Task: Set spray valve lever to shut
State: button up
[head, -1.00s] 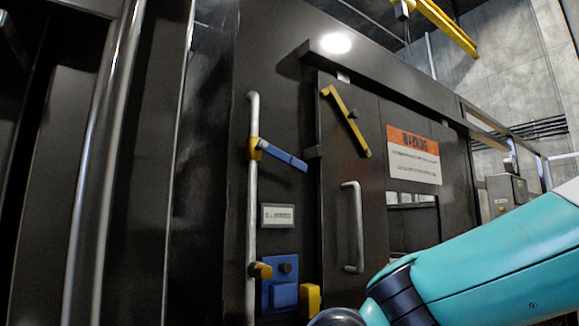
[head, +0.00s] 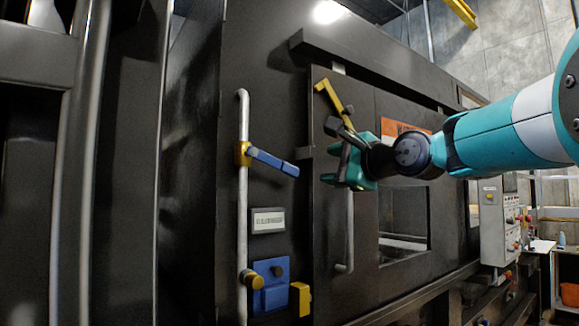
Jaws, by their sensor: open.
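The spray valve lever (head: 272,163) is a blue handle on a yellow hub, on a vertical grey pipe (head: 242,220) at the left of the dark machine front. It slopes down to the right. My gripper (head: 330,155) is open and empty, to the right of the lever's tip and apart from it in the picture. Its dark fingers point left, in front of the door. The depth gap between the fingers and the lever is hard to judge.
A yellow door latch bar (head: 328,98) stands just above my gripper, partly hidden by it. A vertical door handle (head: 350,235) is below. A blue box (head: 271,285) and a yellow block (head: 300,298) sit low. A control panel (head: 497,225) stands right.

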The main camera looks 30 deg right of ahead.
aim_at(292, 169)
jog(key=w+p, duration=0.2)
jog(key=w, duration=0.2)
jog(key=w+p, duration=0.2)
jog(key=w, duration=0.3)
jog(key=w+p, duration=0.1)
jog(key=w, duration=0.3)
jog(key=shift+w+a+p, duration=0.25)
jog(key=shift+w+p, duration=0.15)
jog(key=shift+w, duration=0.5)
